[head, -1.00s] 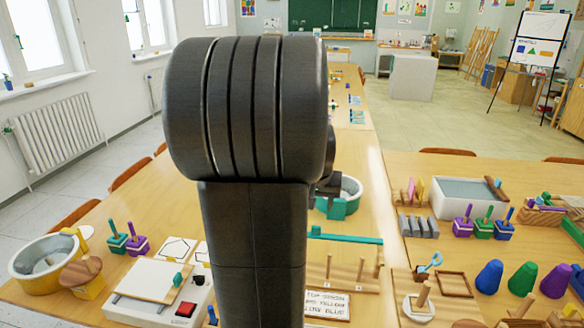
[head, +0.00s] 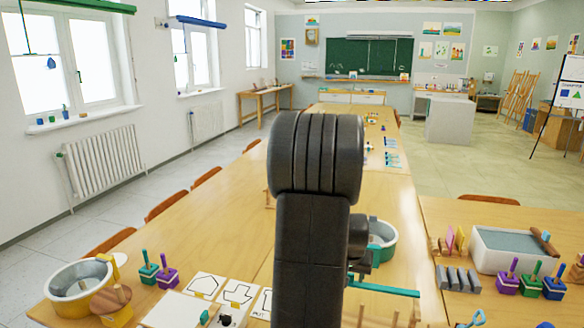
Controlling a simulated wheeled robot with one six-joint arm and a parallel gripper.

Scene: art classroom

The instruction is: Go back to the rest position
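My arm stands upright in the middle of the head view and covers part of the long wooden table (head: 238,225). Only its dark links show clearly. The gripper itself is hidden behind the arm or too unclear to make out, so I cannot see its fingers or whether it holds anything.
On the table stand a white and yellow bowl (head: 75,287), small peg stacks (head: 148,272), shape cards (head: 240,293) and a teal-and-white tub (head: 383,238). Chairs (head: 172,205) line the left edge. Open floor (head: 445,170) lies back right.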

